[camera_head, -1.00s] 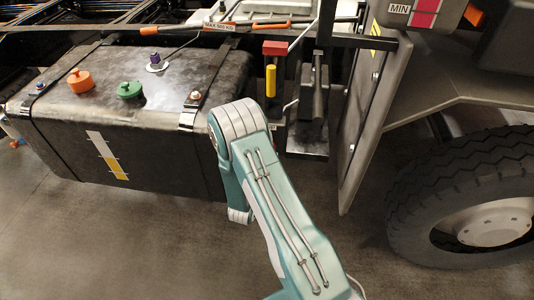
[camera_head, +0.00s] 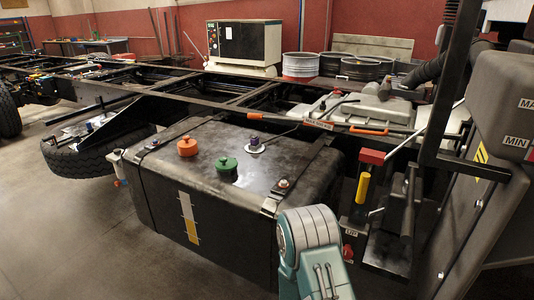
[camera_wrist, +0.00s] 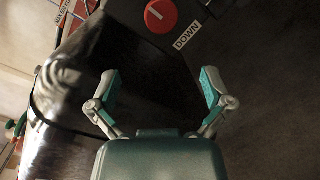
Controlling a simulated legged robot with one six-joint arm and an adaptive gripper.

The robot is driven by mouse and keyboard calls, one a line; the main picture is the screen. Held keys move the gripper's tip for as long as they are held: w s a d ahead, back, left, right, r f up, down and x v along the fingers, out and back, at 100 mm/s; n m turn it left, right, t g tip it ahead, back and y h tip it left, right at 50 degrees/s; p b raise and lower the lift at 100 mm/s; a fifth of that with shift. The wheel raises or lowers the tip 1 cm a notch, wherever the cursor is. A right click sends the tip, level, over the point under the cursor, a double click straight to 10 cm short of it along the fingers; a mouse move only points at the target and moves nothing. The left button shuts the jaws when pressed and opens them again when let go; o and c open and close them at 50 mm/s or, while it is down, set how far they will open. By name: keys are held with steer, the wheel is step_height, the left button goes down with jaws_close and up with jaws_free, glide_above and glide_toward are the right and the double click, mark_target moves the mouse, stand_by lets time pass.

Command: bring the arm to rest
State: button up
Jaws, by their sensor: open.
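My arm (camera_head: 312,245) shows at the bottom of the head view, in front of the right end of a black tank (camera_head: 230,225). My gripper is hidden in the head view. In the wrist view my gripper (camera_wrist: 162,92) is open, with its two teal-padded fingers apart and nothing between them. A red round knob (camera_wrist: 160,15) beside a "DOWN" label (camera_wrist: 187,36) lies beyond the fingers at the top of the wrist view. The fingers look apart from it.
The tank carries an orange cap (camera_head: 187,146), a green cap (camera_head: 227,169) and a purple-topped fitting (camera_head: 254,143). A lever with a yellow grip (camera_head: 362,187) and red block stands right of it. A dark panel (camera_head: 478,225) closes off the right. Open floor (camera_head: 95,240) lies at the left.

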steer(key=w+a+r+m+y, duration=0.4)
steer(key=w+r+m+y, duration=0.15)
steer(key=r, duration=0.45)
steer(key=s+a+r+m+g+y, duration=0.1)
steer(key=s+a+r+m+y, duration=0.25)
steer(key=r, duration=0.35)
steer(key=s+a+r+m+g+y, duration=0.1)
steer(key=s+a+r+m+y, duration=0.2)
steer(key=r, duration=0.4)
steer(key=s+d+r+m+g, duration=0.1)
steer(key=s+r+m+g, duration=0.1)
steer(key=s, duration=1)
steer(key=s+d+r+m+g, duration=0.1)
steer(key=s+r+m+g, duration=0.2)
steer(key=s, duration=0.9)
steer(key=shift+s+d+r+m, duration=0.25)
steer(key=shift+r+m, duration=0.25)
steer(key=shift+r, duration=0.25)
